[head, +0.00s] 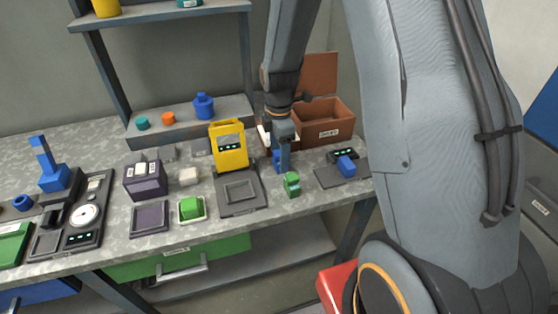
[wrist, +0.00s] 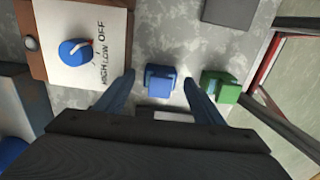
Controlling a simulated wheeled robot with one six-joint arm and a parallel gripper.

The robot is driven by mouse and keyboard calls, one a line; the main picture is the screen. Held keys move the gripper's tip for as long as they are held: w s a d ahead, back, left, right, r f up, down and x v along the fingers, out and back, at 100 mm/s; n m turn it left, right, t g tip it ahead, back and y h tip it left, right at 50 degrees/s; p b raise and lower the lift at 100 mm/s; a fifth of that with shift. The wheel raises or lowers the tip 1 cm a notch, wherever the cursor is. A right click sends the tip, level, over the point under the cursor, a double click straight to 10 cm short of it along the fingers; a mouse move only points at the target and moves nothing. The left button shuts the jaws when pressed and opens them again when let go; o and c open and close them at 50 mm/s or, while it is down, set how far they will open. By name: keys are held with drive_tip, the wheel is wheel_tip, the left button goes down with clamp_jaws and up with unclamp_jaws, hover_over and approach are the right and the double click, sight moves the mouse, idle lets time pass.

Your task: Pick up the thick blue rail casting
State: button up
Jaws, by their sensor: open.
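A blue casting (wrist: 160,79) stands on the table, seen from above in the wrist view. My gripper (wrist: 159,84) is open, with one finger on each side of the blue casting and a visible gap on both sides. In the head view my gripper (head: 283,168) points down at the table, and a bit of blue (head: 276,160) beside its finger seems to be the same casting, mostly hidden. Its height below the fingertips is hard to judge. A second blue piece (head: 346,166) sits on a dark pad to the right.
A green casting (head: 292,184) stands close to the gripper, on the front-edge side; it also shows in the wrist view (wrist: 221,88). A yellow device (head: 229,147) stands left of the gripper.

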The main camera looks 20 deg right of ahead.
drive_tip(key=shift+f, duration=0.15)
drive_tip(key=c, duration=1.3)
